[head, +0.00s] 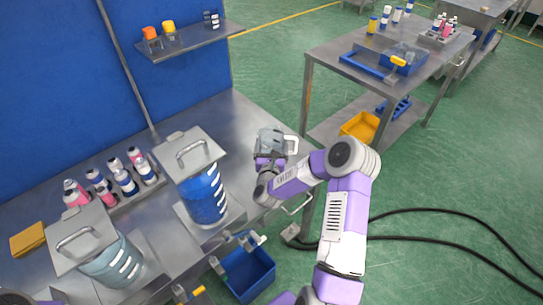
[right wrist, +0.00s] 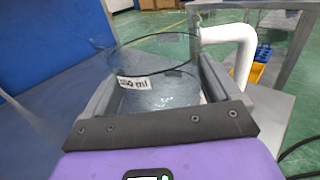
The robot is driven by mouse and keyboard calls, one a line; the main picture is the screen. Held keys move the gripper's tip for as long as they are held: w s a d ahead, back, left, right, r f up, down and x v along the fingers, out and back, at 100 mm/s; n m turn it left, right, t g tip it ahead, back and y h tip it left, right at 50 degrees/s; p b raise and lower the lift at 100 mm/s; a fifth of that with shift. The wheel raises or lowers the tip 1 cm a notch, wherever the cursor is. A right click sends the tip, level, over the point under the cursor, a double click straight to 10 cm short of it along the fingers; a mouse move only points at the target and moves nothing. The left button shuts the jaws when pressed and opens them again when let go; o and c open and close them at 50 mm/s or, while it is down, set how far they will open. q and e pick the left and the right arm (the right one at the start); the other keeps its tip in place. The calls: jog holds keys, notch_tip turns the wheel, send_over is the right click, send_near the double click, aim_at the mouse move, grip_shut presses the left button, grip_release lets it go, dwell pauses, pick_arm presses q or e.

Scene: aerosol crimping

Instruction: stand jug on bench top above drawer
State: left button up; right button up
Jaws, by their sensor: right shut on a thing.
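The jug (right wrist: 160,80) is a clear, bluish beaker-like vessel with a white volume label and a white handle on its right side. My right gripper (right wrist: 160,100) is shut around its body, with one finger on each side. In the head view the jug (head: 270,140) is at the right end of the steel bench top (head: 250,108), partly hidden by my right gripper (head: 269,158). It looks upright. Whether its base touches the bench top is hidden. A drawer handle (head: 298,206) shows at the bench's front below my right forearm. My left gripper is not in view.
Two large lidded vessels, one with blue liquid (head: 205,195) and one paler (head: 113,262), stand left of the jug. A rack of bottles (head: 125,180) is behind them. A wall shelf (head: 190,42) hangs above. Bare bench top lies behind the jug.

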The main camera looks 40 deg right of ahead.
jog(key=shift+f+b, duration=0.4)
jog(key=shift+f, duration=1.55)
jog(key=shift+f, duration=0.1)
jog(key=o, duration=1.1)
jog(key=shift+o, duration=0.2)
